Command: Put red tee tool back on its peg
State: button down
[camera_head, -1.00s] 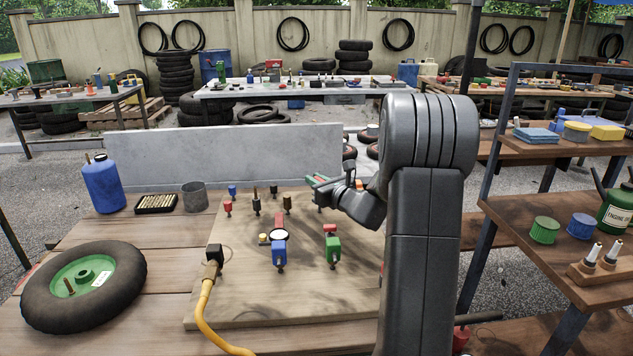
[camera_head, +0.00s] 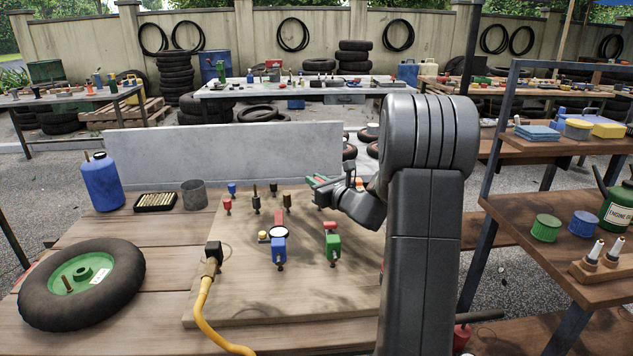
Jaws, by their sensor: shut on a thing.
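My gripper (camera_head: 326,190) is over the far right part of the wooden peg board (camera_head: 215,306), seen from behind and partly covered by my own arm. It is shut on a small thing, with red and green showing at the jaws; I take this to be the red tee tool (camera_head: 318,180). Its shape and lower end are hidden or too small to tell. Several small coloured fittings stand on the board, among them a red one (camera_head: 227,204) and a blue one (camera_head: 279,250). I cannot tell which peg is the tool's own.
A green fitting (camera_head: 333,246) stands in front of my gripper. A shelf rack (camera_head: 556,226) stands close on the right. A grey panel (camera_head: 225,158) backs the bench.

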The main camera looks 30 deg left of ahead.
jog(key=shift+f+b, duration=0.6)
jog(key=shift+f, duration=0.1)
jog(key=c, duration=1.3)
grip_release()
jog(key=v, duration=0.7)
jog(key=shift+s+d, duration=0.1)
jog(key=shift+d, duration=0.2)
jog(key=shift+a, duration=0.15)
jog(key=x, duration=0.5)
jog(key=r+p+x, duration=0.1)
jog(key=x, duration=0.1)
jog(key=shift+a, duration=0.25)
jog(key=shift+d+r, duration=0.1)
jog(key=shift+r, duration=0.15)
